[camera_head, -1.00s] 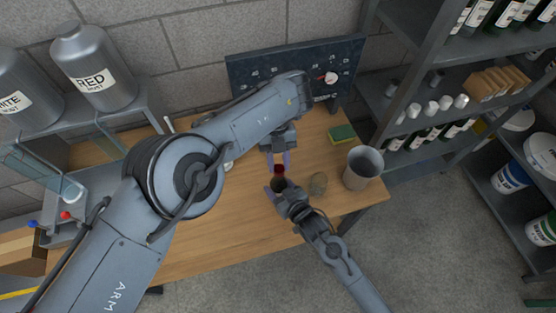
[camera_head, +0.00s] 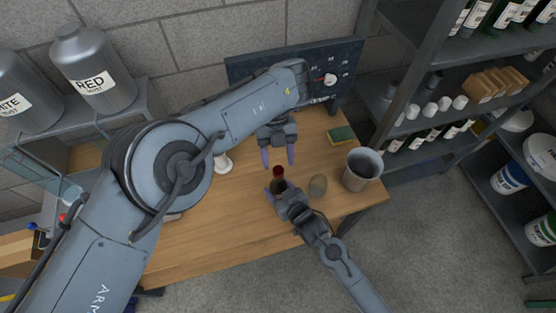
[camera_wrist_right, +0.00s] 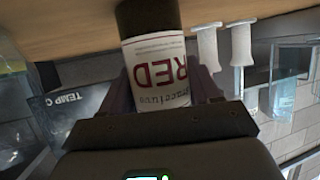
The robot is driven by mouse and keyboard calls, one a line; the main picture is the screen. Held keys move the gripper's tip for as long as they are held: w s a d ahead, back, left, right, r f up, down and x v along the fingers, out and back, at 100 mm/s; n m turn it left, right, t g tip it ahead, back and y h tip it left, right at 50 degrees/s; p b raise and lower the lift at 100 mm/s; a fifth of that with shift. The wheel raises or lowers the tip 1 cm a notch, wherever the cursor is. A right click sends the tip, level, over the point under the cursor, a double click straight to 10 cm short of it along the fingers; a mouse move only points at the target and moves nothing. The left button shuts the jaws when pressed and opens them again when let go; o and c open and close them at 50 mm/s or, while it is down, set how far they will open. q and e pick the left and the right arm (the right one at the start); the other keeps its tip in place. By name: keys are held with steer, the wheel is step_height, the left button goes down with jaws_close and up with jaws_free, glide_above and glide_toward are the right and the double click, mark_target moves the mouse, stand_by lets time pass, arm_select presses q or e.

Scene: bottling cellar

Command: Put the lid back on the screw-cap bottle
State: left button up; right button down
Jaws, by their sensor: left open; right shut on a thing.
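The screw-cap bottle (camera_head: 277,185) stands near the middle of the wooden table, dark, with its red lid (camera_head: 279,171) showing at the top of the neck. I cannot tell how tightly the lid sits. My right gripper (camera_head: 280,189) is shut on the bottle's body from the front. In the right wrist view, the bottle's white label (camera_wrist_right: 160,70) reading RED shows upside down between the fingers; the neck and lid are out of that view. My left gripper (camera_head: 278,156) is open and empty, fingers pointing down, just behind and above the lid, apart from it.
A tan rounded object (camera_head: 318,185) stands right of the bottle, with a grey bucket (camera_head: 362,168) farther right. A green and yellow sponge (camera_head: 341,133) lies at the back. A white spool-like piece (camera_head: 223,162) stands to the left. The table's front (camera_head: 215,235) is clear.

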arm_select(q)
steer(key=shift+r, duration=0.6)
steer(key=shift+c, duration=0.4)
